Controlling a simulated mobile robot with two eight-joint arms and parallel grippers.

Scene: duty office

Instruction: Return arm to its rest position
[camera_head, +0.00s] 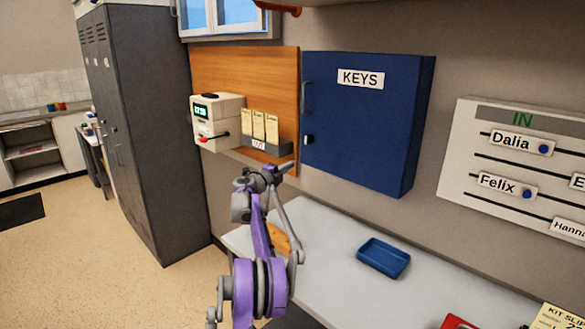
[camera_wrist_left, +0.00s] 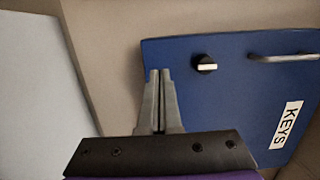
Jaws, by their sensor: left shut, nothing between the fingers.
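My left arm (camera_head: 258,275), purple and grey, rises from the bottom of the head view. Its gripper (camera_head: 272,172) is in front of the wall, left of and below the blue key cabinet (camera_head: 365,125). In the left wrist view the two grey fingers (camera_wrist_left: 159,78) lie together, shut and empty. They overlap the blue cabinet door (camera_wrist_left: 235,75) in that picture; I see no contact. The cabinet is shut, with a dark knob (camera_wrist_left: 204,63) and a grey handle (camera_wrist_left: 284,57). My right gripper is in neither view.
A white counter (camera_head: 325,262) runs below the cabinet with a blue tray (camera_head: 383,257) on it. A time clock (camera_head: 217,122) and a card rack (camera_head: 266,145) are on the wall at left. Dark lockers (camera_head: 150,120) stand further left. An in-board (camera_head: 520,165) hangs at right.

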